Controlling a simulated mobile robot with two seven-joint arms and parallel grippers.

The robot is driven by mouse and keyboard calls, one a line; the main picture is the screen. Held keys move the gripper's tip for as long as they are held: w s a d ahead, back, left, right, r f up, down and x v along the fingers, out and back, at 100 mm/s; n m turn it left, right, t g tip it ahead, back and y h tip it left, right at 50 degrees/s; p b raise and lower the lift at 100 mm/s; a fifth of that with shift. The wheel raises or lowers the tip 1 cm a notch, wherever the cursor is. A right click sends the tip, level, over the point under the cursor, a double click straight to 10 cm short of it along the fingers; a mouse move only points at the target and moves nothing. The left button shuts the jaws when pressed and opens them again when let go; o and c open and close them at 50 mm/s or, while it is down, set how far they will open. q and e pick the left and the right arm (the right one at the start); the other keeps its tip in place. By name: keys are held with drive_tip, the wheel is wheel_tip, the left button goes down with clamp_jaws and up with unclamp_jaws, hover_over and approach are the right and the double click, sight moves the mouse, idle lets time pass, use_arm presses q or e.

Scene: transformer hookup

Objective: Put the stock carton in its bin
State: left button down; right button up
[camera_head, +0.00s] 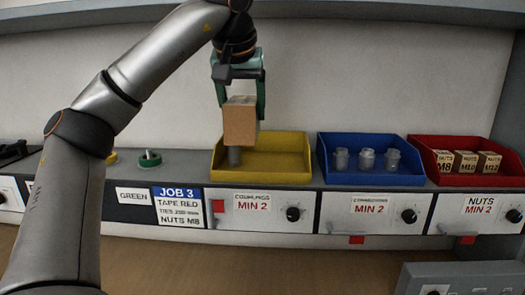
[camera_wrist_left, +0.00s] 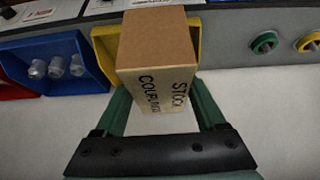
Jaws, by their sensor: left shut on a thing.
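The stock carton (camera_head: 240,122) is a brown box held in my left gripper (camera_head: 239,98), above the yellow bin (camera_head: 285,143). In the left wrist view the carton (camera_wrist_left: 157,62) shows the words "STOCK COUPLINGS" and sits between the green fingers of the left gripper (camera_wrist_left: 160,105). The yellow bin (camera_wrist_left: 104,52) shows partly behind it there. The bin's shelf label (camera_head: 252,201) reads "COUPLINGS MIN 2". The carton hides part of the bin. My right gripper is not in view.
A blue bin (camera_head: 369,173) with several clear fittings stands right of the yellow one. Further right is a red bin (camera_head: 477,180) with small nut boxes. A green tape roll (camera_head: 150,159) lies on the shelf to the left. A grey box stands at bottom right.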

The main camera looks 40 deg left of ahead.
use_arm(q)
drive_tip(key=w+a+f, duration=0.1)
drive_tip(key=w+f, duration=0.1)
drive_tip(key=w, duration=0.1)
drive_tip(key=w+a+f, duration=0.2)
drive_tip(key=w+f, duration=0.1)
drive_tip(key=w+a+f, duration=0.2)
drive_tip(key=w+f, duration=0.1)
drive_tip(key=w, duration=0.1)
drive_tip(key=shift+w+f, duration=0.1)
drive_tip(key=shift+w+a+f, duration=0.1)
drive_tip(key=shift+w+f, duration=0.05)
drive_tip(key=shift+f, duration=0.8)
drive_tip(key=shift+w+a+f, duration=0.1)
drive_tip(key=shift+w+f, duration=0.05)
drive_tip(key=shift+f, duration=0.8)
drive_tip(key=shift+d, duration=0.1)
unclamp_jaws()
drive_tip(key=shift+f, duration=0.2)
drive_tip(key=shift+r, duration=0.1)
